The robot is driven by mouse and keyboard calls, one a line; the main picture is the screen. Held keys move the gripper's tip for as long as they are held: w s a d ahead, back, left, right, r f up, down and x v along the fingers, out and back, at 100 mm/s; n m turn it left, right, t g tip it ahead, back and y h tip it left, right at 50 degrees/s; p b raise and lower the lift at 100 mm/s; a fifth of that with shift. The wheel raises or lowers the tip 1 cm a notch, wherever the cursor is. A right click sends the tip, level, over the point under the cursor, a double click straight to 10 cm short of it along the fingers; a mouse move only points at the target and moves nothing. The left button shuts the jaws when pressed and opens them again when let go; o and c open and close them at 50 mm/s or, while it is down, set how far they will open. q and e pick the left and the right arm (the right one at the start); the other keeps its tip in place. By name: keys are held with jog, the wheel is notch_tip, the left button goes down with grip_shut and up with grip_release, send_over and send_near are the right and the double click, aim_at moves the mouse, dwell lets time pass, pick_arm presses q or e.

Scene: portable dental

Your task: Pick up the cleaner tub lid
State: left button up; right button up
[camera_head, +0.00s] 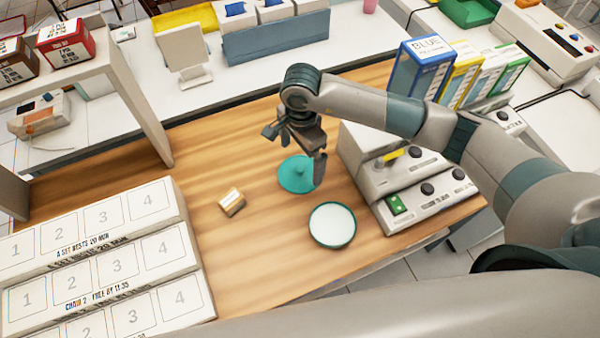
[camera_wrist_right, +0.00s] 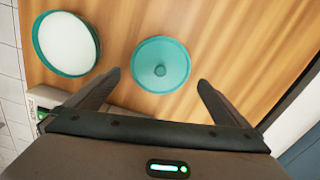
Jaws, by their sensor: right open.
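The cleaner tub lid (camera_head: 294,177) is a teal disc with a small knob, lying on the wooden table in the head view. In the right wrist view the lid (camera_wrist_right: 161,66) lies ahead of the fingertips, between their lines. The round teal tub (camera_head: 332,226) with a white top surface stands open nearer the table's front edge; it also shows at the upper left of the right wrist view (camera_wrist_right: 67,43). My right gripper (camera_head: 300,160) is open and empty, above the lid and partly covering it in the head view. My left gripper does not show.
A small tan box (camera_head: 231,202) lies left of the lid. A grey device with knobs (camera_head: 405,180) stands close on the right. Numbered white boxes (camera_head: 95,265) fill the front left. Bare wood lies behind and left of the lid.

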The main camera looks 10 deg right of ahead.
aim_at(301, 168)
jog(key=shift+f+b, duration=0.75)
jog(key=shift+f, duration=1.85)
jog(key=c, duration=0.8)
jog(key=shift+r, duration=0.15)
